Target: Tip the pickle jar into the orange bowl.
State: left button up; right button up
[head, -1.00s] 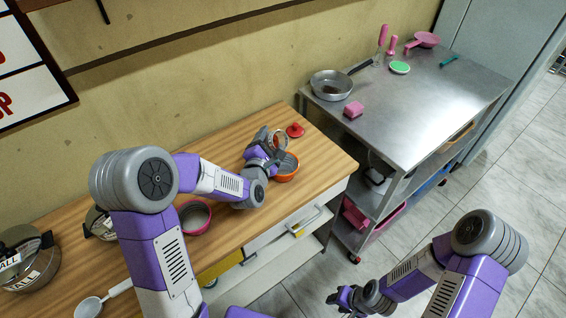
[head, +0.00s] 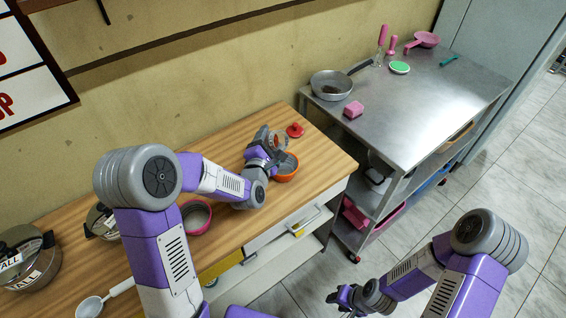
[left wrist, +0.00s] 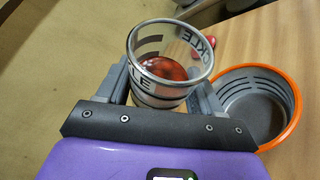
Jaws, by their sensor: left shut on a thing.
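The pickle jar (left wrist: 160,95) is clear with dark lettering and holds something reddish low inside. In the left wrist view its open mouth faces the camera, and it stands between the fingers of my left gripper (left wrist: 163,88), which is shut on it. The jar also shows in the head view (head: 281,141), partly hidden by the gripper (head: 270,150). The orange bowl (left wrist: 291,97), grey inside and apparently empty, sits on the wooden counter just right of the jar; it also shows in the head view (head: 287,177). My right gripper (head: 345,297) is low, away from the counter; its jaws are unclear.
A red lid (head: 295,130) lies behind the bowl. A pink-rimmed bowl (head: 196,230), dark pots (head: 28,262) and a white ladle (head: 90,305) are on the counter (head: 320,160) to the left. A metal table (head: 430,95) with a pan (head: 331,85) stands to the right.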

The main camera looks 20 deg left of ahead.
pick_arm(q)
jog(key=shift+r+m+t+p, duration=0.3)
jog(key=shift+r+m+p, duration=0.1)
jog(key=shift+m, duration=0.2)
dwell(1.2)
jog(key=shift+d+f+m+t, duration=0.1)
jog(key=shift+f+m+t, duration=0.3)
jog(key=shift+m, duration=0.3)
dwell(1.8)
jog(key=shift+r+m+t+b, duration=0.55)
jog(key=shift+m+b, duration=0.65)
jog(key=shift+b, duration=0.9)
dwell(1.6)
